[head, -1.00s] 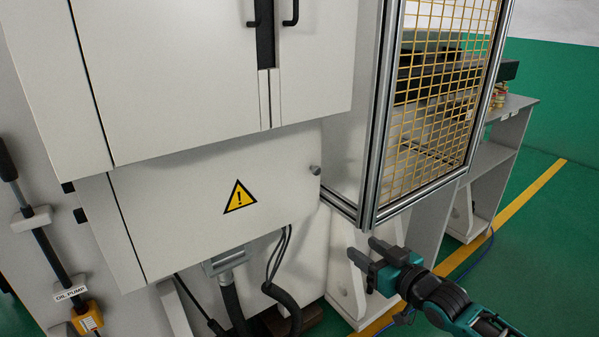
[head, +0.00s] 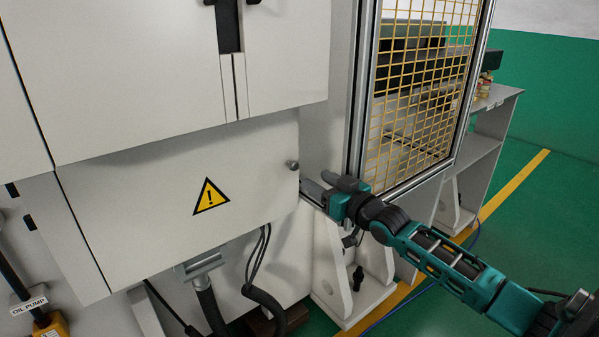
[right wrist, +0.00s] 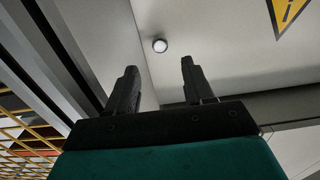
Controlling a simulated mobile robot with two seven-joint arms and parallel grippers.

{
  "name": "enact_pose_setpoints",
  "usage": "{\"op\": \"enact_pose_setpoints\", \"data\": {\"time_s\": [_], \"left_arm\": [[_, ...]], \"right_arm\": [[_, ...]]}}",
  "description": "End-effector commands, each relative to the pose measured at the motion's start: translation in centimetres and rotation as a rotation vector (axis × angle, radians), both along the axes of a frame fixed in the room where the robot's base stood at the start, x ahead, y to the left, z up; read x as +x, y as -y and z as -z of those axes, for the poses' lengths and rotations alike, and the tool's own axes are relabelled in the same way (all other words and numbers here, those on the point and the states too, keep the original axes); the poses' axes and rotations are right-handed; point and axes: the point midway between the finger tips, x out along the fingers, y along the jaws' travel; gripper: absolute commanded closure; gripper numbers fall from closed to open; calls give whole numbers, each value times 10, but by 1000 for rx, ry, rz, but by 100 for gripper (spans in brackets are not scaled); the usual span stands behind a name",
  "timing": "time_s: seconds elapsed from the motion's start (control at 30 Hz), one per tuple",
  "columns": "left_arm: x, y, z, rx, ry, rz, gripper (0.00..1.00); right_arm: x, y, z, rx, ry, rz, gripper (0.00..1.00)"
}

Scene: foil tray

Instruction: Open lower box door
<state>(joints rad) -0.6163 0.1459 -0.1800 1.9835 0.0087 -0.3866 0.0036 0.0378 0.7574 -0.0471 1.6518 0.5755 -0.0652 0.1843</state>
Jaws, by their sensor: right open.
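The lower box door (head: 150,215) is a white panel with a yellow warning triangle (head: 211,197). It appears closed. A small round knob (head: 293,165) sits near its right edge; it also shows in the right wrist view (right wrist: 160,46), ahead of the fingers and between their lines. My right gripper (head: 316,185) is open and empty, just right of the door edge and slightly below the knob, apart from it. Its two dark fingers (right wrist: 159,84) show spread in the right wrist view. My left gripper is not in view.
A metal-framed yellow mesh guard (head: 420,95) stands right of the box, close to my right arm. Upper cabinet doors (head: 150,70) are above. Black cables (head: 262,285) hang below. An oil pump label (head: 28,306) is at lower left. Green floor (head: 525,240) is free at right.

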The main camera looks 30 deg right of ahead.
Motion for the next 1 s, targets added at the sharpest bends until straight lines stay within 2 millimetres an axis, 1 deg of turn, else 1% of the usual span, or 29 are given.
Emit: {"op": "enact_pose_setpoints", "data": {"time_s": [0.03, 0.3, 0.5, 0.7, 1.0], "left_arm": [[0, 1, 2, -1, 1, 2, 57], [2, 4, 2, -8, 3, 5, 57], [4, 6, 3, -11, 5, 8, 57], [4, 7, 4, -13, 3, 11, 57], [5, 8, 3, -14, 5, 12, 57]], "right_arm": [[8, 0, 0, 0, 2, 1, 48], [46, -4, 0, 0, 2, 0, 48], [67, -6, 1, 1, 2, 0, 48], [77, -6, 0, 0, 1, 0, 48], [78, -7, 0, 0, 0, -1, 48]]}}
